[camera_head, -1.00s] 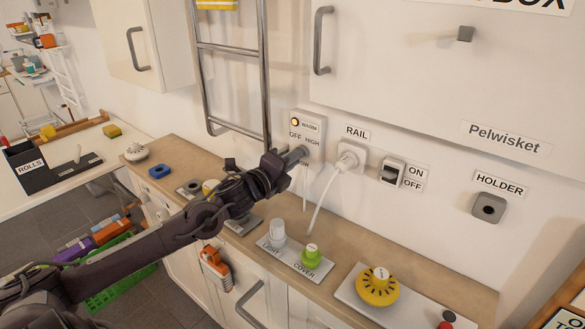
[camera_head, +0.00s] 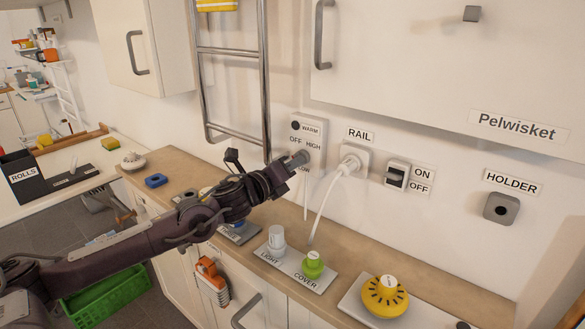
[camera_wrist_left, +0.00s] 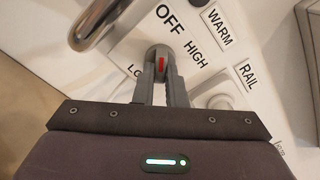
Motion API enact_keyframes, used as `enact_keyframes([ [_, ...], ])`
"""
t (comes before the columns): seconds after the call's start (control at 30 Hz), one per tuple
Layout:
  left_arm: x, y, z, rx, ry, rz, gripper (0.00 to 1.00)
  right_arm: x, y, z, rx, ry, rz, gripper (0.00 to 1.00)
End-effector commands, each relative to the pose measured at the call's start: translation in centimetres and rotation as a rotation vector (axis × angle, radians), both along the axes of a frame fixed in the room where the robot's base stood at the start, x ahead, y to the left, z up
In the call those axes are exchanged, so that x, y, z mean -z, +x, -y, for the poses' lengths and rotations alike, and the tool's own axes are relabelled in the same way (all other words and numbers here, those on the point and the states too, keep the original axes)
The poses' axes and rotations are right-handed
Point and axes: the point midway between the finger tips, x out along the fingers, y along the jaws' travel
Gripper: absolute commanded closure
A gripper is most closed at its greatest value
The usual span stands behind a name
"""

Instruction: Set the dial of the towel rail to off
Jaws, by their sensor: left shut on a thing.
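The towel rail's control box (camera_head: 321,127) is on the wall, with OFF, HIGH and LOW around its dial and a WARM lamp (camera_head: 296,125) that is dark. My left gripper (camera_head: 296,161) reaches the dial from the left and largely hides it in the head view. In the left wrist view, my left gripper (camera_wrist_left: 161,78) is shut on the grey dial (camera_wrist_left: 160,52), one finger on each side. The dial's red mark runs nearly upright in that view, below the OFF label (camera_wrist_left: 170,18). My right gripper is not in view.
The metal towel rail (camera_head: 265,90) hangs just left of the box. To the right are the RAIL plug (camera_head: 352,162) with its white cable and an ON/OFF switch (camera_head: 396,176). The counter (camera_head: 330,235) below carries the LIGHT and COVER knobs and a yellow dial.

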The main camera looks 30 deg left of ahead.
Motion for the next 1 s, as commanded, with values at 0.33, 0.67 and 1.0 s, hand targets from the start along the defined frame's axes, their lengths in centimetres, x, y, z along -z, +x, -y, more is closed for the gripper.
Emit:
enact_keyframes([
  [0.33, 0.28, -0.03, 0.08, 0.002, 0.004, -0.006, 0.85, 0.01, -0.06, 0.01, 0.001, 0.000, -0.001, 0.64],
  [0.67, 0.11, -0.01, 0.03, 0.001, 0.002, -0.003, 0.67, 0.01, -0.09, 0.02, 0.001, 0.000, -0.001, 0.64],
  [1.0, 0.28, -0.87, -0.28, -0.004, 0.003, -0.006, 0.67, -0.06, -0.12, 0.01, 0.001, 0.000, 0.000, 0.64],
])
